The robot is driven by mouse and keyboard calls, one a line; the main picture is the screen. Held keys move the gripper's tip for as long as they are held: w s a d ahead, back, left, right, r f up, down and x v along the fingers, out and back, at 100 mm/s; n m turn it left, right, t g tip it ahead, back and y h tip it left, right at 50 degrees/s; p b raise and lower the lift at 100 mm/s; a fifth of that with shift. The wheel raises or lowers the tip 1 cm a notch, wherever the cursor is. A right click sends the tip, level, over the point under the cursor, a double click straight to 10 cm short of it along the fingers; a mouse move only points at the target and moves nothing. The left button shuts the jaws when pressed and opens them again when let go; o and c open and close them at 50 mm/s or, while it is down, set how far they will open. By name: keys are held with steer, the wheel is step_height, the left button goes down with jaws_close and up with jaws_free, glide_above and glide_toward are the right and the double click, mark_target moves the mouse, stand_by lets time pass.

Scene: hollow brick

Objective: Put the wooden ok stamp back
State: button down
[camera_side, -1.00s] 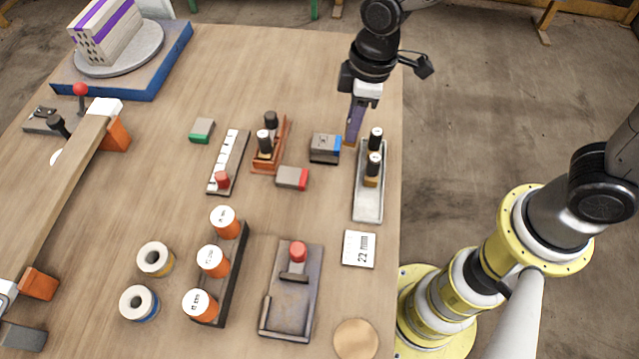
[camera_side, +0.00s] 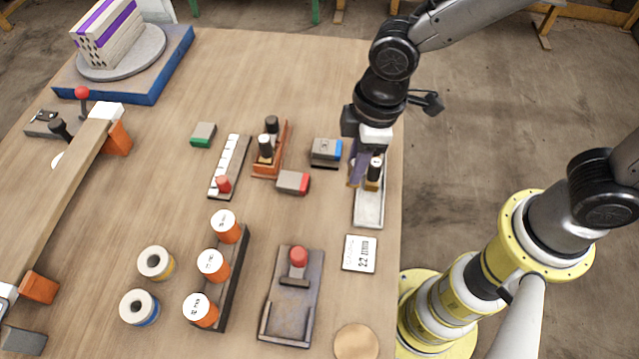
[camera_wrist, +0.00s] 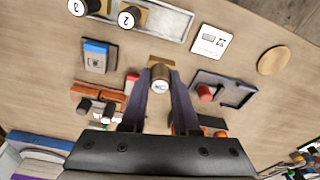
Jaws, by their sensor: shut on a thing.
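My gripper (camera_wrist: 160,72) is shut on the wooden ok stamp (camera_wrist: 160,84), seen from above in the wrist view with a dark grip and a white lettered top. In the side view my gripper (camera_side: 356,172) is just left of the pale metal tray (camera_side: 368,215), and its fingers mostly hide the stamp. The tray, also in the wrist view (camera_wrist: 178,24), holds stamps marked 3 (camera_wrist: 77,8) and 2 (camera_wrist: 128,18); its other end is bare. The orange-brown rack (camera_side: 268,168) holds two dark-handled stamps and lies left of my gripper.
A blue-marked ink pad (camera_side: 326,153) is close left of my gripper, and a red-marked pad (camera_side: 292,183) lies farther left. A "22 mm" card (camera_side: 360,254) lies in front of the tray. A metal fixture with a red knob (camera_side: 290,305) stands front left.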

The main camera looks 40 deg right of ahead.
steer(key=w+a+f, duration=0.1)
steer(key=f, duration=0.1)
steer(key=w+a+f, duration=0.1)
steer(key=w+f, duration=0.1)
steer(key=w+a+f, duration=0.1)
steer(key=f, duration=0.1)
steer(key=shift+w+a+f, duration=0.2)
steer(key=shift+w+a, duration=0.2)
steer(key=shift+f, duration=1.55)
steer(key=shift+f, duration=0.1)
steer(key=c, duration=0.7)
jaws_free()
steer(key=shift+f, duration=0.1)
steer(key=shift+o, duration=0.2)
step_height(320, 180, up, 12)
steer(key=d, duration=0.1)
steer(key=shift+s+d+r, duration=0.15)
steer(key=shift+s+r, duration=0.05)
steer(key=shift+s, duration=0.15)
